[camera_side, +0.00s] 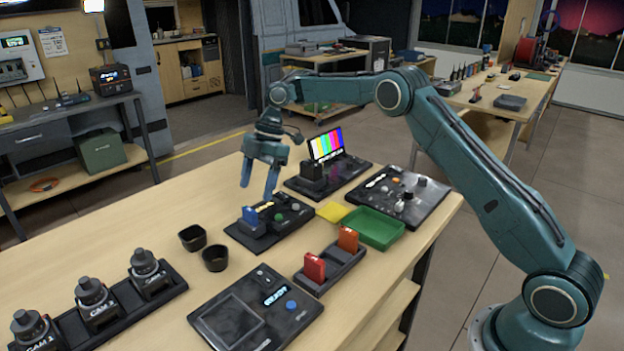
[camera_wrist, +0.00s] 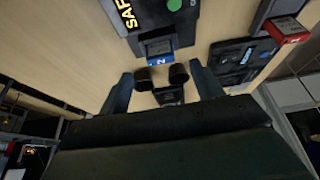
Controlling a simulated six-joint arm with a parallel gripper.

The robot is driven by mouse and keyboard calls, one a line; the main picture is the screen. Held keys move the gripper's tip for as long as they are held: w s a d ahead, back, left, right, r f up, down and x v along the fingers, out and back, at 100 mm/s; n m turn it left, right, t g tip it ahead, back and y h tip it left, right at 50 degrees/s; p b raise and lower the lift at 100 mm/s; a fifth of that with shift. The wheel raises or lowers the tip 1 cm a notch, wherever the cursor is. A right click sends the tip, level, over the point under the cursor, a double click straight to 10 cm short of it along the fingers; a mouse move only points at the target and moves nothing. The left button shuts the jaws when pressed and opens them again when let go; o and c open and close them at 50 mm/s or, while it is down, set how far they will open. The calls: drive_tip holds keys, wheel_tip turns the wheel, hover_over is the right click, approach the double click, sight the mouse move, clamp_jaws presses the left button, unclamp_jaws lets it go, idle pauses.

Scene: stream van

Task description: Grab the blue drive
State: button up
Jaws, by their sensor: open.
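The blue drive (camera_side: 250,215) stands upright in a slot at the left end of a black panel (camera_side: 282,228) with yellow lettering and a green button. It also shows in the wrist view (camera_wrist: 159,47), at the edge of that panel, marked with what looks like a 2. My gripper (camera_side: 257,190) is open and empty, pointing down, above and close to the drive in the side view. In the wrist view its fingers (camera_wrist: 163,90) are spread wide, with the drive beyond them near the middle of the picture. The drive's lower part is hidden in its slot.
A red drive (camera_side: 314,267) and an orange drive (camera_side: 348,239) stand in a black holder. Two dark cups (camera_side: 215,257) stand left of the panel. A green tray (camera_side: 374,228), a colour-bar monitor (camera_side: 326,146) and a control board (camera_side: 396,194) are nearby. The table's left-back area (camera_side: 130,215) is clear.

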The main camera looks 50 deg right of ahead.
sight(251, 209)
drive_tip(key=shift+a+f, duration=0.15)
drive_tip(key=shift+f, duration=0.2)
drive_tip(key=shift+x, duration=2.95)
drive_tip(key=c, duration=1.2)
drive_tip(key=shift+o, duration=0.2)
drive_tip(key=shift+r, duration=0.1)
wheel_tip(251, 209, up, 7)
drive_tip(key=shift+r, duration=1.2)
